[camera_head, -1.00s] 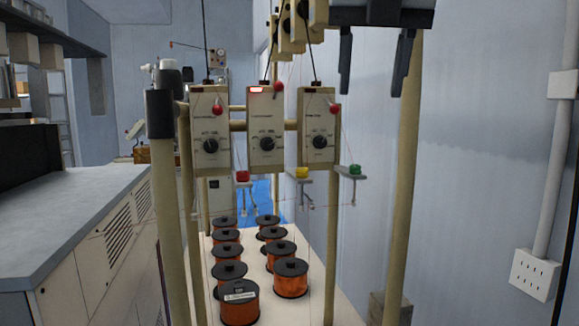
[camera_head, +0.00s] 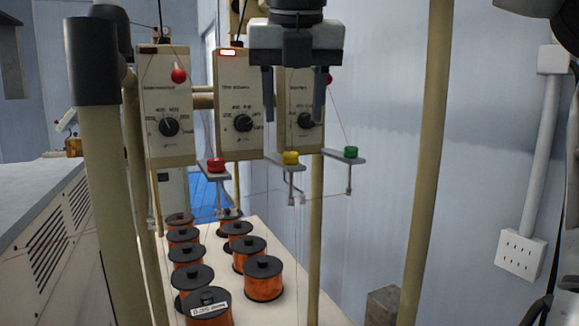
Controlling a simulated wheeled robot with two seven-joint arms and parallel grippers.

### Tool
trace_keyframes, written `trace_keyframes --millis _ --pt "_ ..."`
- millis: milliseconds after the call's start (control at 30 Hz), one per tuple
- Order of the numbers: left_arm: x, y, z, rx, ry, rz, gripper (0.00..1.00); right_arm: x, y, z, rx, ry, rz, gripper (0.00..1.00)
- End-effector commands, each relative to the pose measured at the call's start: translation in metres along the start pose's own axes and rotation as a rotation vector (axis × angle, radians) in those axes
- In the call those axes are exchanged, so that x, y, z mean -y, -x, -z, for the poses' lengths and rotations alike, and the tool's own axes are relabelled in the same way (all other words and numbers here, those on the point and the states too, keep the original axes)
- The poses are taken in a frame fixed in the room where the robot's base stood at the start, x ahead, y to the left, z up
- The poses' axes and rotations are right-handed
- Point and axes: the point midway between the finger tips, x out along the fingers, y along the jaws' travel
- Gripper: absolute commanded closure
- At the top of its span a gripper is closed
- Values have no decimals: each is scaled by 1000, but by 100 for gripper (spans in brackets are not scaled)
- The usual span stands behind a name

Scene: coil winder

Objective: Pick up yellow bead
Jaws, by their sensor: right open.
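The yellow bead (camera_head: 291,157) sits on the small arm below the middle control box (camera_head: 238,100). A red bead (camera_head: 216,165) sits on a like arm to its left and a green bead (camera_head: 351,152) on one to its right. My right gripper (camera_head: 294,115) points down with its two fingers apart and nothing between them. It hangs above the yellow bead in the picture, in front of the right control box (camera_head: 298,95). My left gripper is not in view.
Several copper wire spools (camera_head: 263,280) stand on the pale table (camera_head: 290,302) below. Thin wires run by the beads. A tan post (camera_head: 430,150) stands at right, and a grey cabinet (camera_head: 40,235) is at left. A wall socket (camera_head: 521,254) is at far right.

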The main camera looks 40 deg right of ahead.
Motion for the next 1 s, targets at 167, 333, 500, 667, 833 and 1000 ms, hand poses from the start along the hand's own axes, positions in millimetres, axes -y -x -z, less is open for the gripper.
trace_keyframes --millis 167,333,500,667,833,1000 --pt "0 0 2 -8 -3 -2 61 0 -17 0 0 1 0 51" --pt "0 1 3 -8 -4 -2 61 -1 -31 -2 -1 1 1 51" --pt "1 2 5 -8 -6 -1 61 -2 -57 -4 -4 2 0 51" --pt "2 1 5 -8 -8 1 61 -2 -69 -4 -1 2 -1 51" --pt "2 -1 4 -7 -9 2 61 -2 -70 -4 0 1 -1 51" --pt "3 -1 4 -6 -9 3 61 -2 -70 -4 0 1 -1 85"
